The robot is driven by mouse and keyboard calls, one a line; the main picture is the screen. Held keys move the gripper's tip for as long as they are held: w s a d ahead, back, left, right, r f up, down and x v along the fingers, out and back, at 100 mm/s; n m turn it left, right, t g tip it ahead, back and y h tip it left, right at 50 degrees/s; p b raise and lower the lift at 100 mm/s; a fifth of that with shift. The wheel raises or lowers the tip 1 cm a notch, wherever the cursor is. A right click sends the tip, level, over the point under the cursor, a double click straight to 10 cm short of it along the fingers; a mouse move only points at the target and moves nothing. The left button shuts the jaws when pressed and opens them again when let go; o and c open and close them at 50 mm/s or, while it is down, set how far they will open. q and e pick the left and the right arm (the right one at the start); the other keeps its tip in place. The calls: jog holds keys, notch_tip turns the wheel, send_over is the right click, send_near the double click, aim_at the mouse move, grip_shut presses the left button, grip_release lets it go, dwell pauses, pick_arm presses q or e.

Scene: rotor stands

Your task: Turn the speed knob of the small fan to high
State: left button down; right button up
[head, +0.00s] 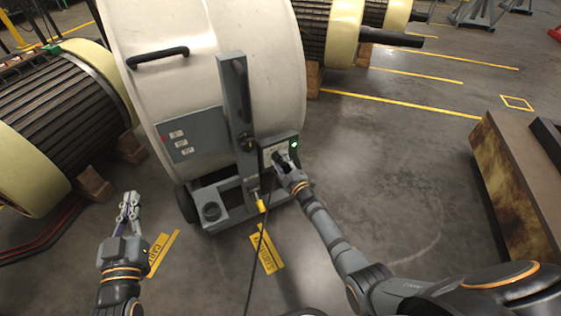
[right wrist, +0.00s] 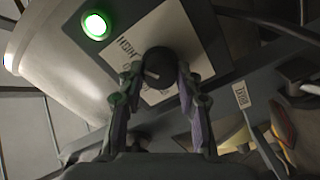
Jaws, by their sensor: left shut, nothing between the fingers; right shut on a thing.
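The fan (head: 215,80) is a large cream drum on a grey wheeled frame, in the middle of the head view. In the right wrist view the dark round speed knob (right wrist: 158,68) stands on a pale label plate (right wrist: 150,30), beside the green light (right wrist: 95,25). My right gripper (right wrist: 165,85) is shut on the knob, one finger on each side. The label is partly hidden; "HIGH" shows on it. My left gripper (head: 130,200) is shut and empty, left of the fan.
Rotors (head: 60,120) rest on wooden blocks at left and at the back. A brown metal block (head: 525,190) stands at right. A yellow plug (head: 262,205) with a black cable hangs below the fan's front. Yellow floor tags lie near it. Floor between fan and brown block is clear.

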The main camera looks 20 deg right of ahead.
jog(key=o, duration=1.2)
jog(key=shift+c, duration=0.2)
jog(key=shift+s, duration=0.15)
jog(key=s+d, duration=0.2)
jog(key=s, duration=0.9)
jog(key=shift+s+d, duration=0.15)
jog(key=shift+s, duration=0.15)
